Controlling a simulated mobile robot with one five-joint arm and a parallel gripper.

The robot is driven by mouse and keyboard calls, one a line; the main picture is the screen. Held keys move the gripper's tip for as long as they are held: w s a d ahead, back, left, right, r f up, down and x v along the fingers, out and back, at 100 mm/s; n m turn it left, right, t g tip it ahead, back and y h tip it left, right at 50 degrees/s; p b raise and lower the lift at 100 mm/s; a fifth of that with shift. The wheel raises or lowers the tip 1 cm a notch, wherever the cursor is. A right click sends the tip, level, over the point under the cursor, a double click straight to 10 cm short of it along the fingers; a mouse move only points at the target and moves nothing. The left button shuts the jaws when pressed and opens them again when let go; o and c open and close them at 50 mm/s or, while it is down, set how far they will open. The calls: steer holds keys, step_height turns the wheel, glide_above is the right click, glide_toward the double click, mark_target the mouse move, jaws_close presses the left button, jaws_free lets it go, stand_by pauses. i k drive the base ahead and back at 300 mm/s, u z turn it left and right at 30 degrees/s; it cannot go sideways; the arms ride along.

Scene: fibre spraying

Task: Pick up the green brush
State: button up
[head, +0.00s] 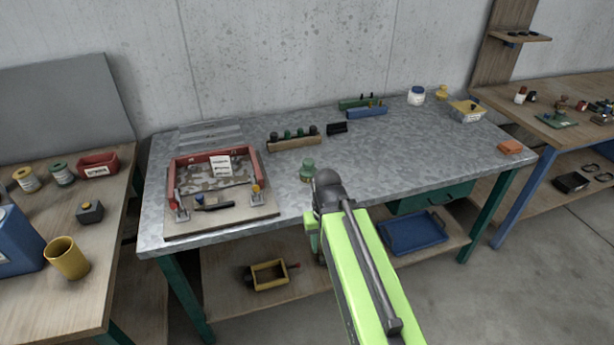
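A small green object (307,168) stands on the grey metal worktable (390,163), just left of my arm's dark joint. It is too small for me to tell whether it is the green brush. A wooden rack (294,145) behind it holds several dark green and brown round-topped items, which could be brush handles. My arm reaches up from the bottom of the view. Its end (314,232) hangs in front of the table's front edge, apart from the green object in the picture. The fingers do not show clearly, and nothing is visibly held.
A red-framed board (172,182) lies on the table's left part. Green (352,103) and blue (366,113) racks, a white jar (416,96), a yellowish box (466,111) and an orange block (510,147) stand rearward and right. The table's right middle is clear. Wooden benches flank it.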

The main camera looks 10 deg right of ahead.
mark_target(308, 170)
steer(key=u, duration=0.3)
steer(key=k, duration=0.1)
steer(key=u, duration=2.65)
steer(key=k, duration=0.7)
steer(key=z, duration=1.55)
steer(key=i, duration=1.05)
steer(key=u, duration=0.05)
